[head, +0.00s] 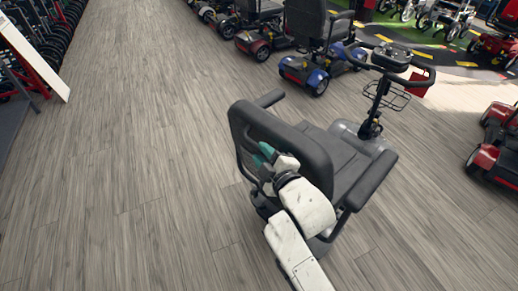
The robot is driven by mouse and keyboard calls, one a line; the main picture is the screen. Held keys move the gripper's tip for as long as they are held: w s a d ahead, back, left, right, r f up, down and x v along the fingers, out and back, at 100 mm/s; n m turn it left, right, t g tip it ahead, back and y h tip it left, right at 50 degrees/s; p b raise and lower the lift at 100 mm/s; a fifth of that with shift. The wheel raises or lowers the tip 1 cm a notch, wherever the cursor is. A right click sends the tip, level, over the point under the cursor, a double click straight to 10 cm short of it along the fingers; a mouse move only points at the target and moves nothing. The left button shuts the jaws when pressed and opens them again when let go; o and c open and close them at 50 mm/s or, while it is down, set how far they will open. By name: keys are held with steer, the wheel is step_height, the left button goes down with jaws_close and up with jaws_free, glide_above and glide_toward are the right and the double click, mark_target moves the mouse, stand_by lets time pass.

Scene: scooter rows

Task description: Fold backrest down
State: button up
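A mobility scooter stands in front of me, seen from behind. Its dark grey backrest (300,143) is upright, above the flat seat (345,165) with armrests (368,182) on both sides. My white arm reaches up from the bottom. My gripper (264,158), with teal fingers, is at the rear face of the backrest, left of its middle. The fingers overlap the backrest in this view; I cannot tell whether they touch it or how far they are apart. The tiller with handlebars and a wire basket (387,96) is at the scooter's front.
Several other scooters, such as a blue one (318,72), line the back. Red scooters (497,150) stand at the right. A row of wheels (45,35) and a white panel (34,58) are at the upper left. The wooden floor (120,170) at left is clear.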

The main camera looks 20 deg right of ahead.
steer(key=shift+x, duration=1.45)
jaws_close()
